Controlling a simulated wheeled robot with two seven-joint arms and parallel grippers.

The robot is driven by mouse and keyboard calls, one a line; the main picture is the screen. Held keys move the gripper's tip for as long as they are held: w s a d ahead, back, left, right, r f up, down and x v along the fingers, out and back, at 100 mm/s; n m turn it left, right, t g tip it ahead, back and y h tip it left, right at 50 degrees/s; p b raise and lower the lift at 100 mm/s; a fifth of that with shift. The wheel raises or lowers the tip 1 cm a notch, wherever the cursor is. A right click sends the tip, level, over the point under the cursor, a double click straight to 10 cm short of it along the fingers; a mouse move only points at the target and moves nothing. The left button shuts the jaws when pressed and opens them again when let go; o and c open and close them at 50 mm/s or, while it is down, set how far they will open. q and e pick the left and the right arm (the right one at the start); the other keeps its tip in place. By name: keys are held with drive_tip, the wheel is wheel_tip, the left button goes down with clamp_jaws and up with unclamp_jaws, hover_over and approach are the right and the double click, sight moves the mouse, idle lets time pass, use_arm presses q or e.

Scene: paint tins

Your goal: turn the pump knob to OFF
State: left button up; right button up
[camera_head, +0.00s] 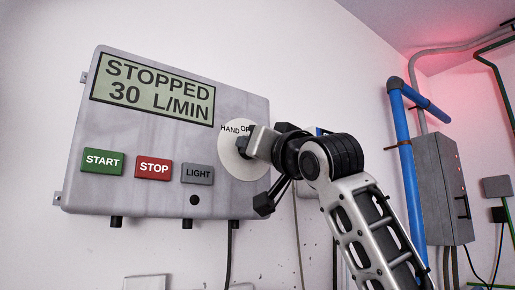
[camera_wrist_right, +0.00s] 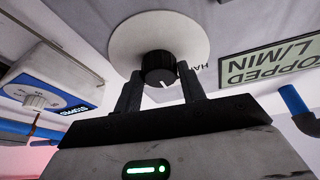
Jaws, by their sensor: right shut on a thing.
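The grey control panel (camera_head: 115,205) hangs on the wall; its display (camera_head: 150,98) reads STOPPED, 30 L/MIN. At its lower right is a round white dial plate (camera_head: 232,165) with HAND at its upper left and OFF at its top. My right gripper (camera_head: 255,143) is at this plate and hides the knob there. In the right wrist view the black knob (camera_wrist_right: 157,65) sits between the two fingers of my right gripper (camera_wrist_right: 161,88), which is shut on it. Its white line points down and slightly right there; the OFF mark is hidden. My left gripper is not seen.
The green START (camera_head: 102,162), red STOP (camera_head: 153,169) and grey LIGHT (camera_head: 197,174) buttons are left of the knob. A blue pipe (camera_head: 408,160) and a grey wall box (camera_head: 440,190) stand at the right. A white and blue box (camera_wrist_right: 50,75) shows in the wrist view.

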drive_tip(key=o, duration=0.8)
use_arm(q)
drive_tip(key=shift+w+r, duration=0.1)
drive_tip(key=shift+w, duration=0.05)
use_arm(e)
drive_tip(key=shift+o, duration=0.9)
use_arm(q)
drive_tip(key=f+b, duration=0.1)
drive_tip(key=b, duration=0.2)
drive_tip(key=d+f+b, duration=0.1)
drive_tip(key=b, duration=0.2)
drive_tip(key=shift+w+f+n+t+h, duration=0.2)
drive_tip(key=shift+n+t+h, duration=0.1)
use_arm(e)
drive_tip(key=v, duration=1.6)
